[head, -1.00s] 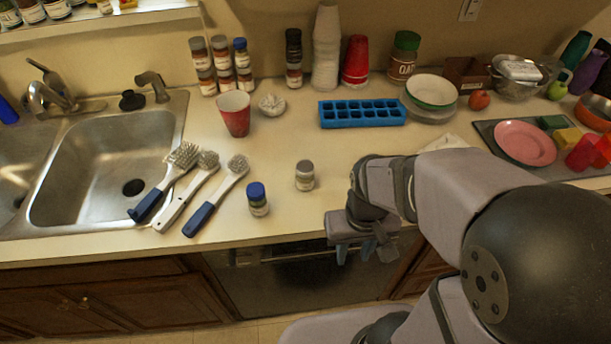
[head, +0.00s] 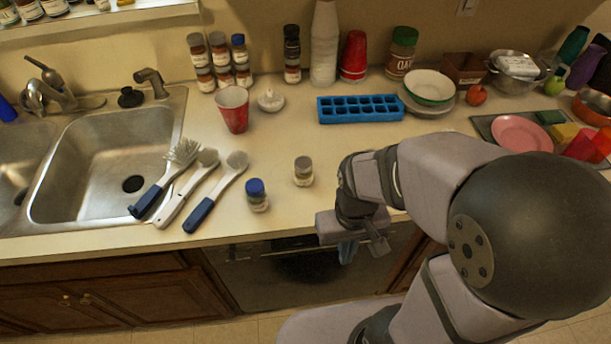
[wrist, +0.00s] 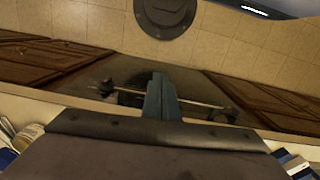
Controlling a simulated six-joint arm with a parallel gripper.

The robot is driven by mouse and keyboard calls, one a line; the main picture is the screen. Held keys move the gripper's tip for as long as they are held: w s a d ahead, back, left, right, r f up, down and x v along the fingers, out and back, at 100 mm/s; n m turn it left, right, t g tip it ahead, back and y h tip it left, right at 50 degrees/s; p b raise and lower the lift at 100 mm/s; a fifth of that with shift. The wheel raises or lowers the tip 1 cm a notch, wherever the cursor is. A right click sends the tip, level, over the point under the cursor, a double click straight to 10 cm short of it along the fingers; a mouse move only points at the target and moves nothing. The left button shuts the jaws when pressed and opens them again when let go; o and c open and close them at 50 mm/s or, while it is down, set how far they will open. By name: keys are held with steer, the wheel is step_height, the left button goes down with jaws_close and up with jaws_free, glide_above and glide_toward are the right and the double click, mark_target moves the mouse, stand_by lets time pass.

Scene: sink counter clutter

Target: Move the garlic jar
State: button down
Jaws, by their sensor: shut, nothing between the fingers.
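Two small spice jars stand upright on the near part of the counter (head: 270,150): one with a blue lid (head: 257,194) and one with a grey lid (head: 303,171). Their labels are too small to read, so I cannot tell which is the garlic jar. My gripper (head: 347,252) is to the right of both jars, pointing down past the counter's front edge in front of the dishwasher. It touches neither jar. In the wrist view my gripper (wrist: 160,90) has its blue fingers together and empty, with floor and cabinet fronts beyond.
Several brushes (head: 202,187) lie left of the jars beside the sink (head: 100,160). A red cup (head: 233,109), stacked spice jars (head: 219,60) and a blue ice tray (head: 360,108) stand behind. Plates and bowls crowd the right. Counter between the jars and ice tray is clear.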

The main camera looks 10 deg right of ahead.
steer(key=shift+n+t, duration=0.5)
steer(key=shift+n, duration=0.1)
steer(key=w+a+r, duration=0.1)
steer(key=w, duration=0.2)
steer(key=w+a+r+p, duration=0.1)
steer(key=w+a+r, duration=0.1)
steer(key=w, duration=0.2)
steer(key=w+a+r, duration=0.1)
steer(key=w+a, duration=0.1)
steer(key=w, duration=0.2)
steer(key=shift+w+r, duration=0.25)
steer(key=shift+r, duration=0.1)
steer(key=m, duration=0.1)
glide_toward(303, 172)
steer(key=s+f, duration=0.2)
steer(key=s, duration=0.1)
steer(key=shift+s+d+r+m, duration=0.1)
steer(key=shift+s+d+m, duration=0.1)
steer(key=shift+s+m, duration=0.75)
steer(key=shift+s+n, duration=0.25)
step_height(303, 172, down, 10)
steer(key=shift+r+p, duration=0.1)
steer(key=shift+p, duration=1.1)
steer(key=shift+w+p, duration=0.55)
steer(key=shift+w, duration=0.45)
steer(key=shift+w+p, duration=0.45)
steer(key=shift+w, duration=0.55)
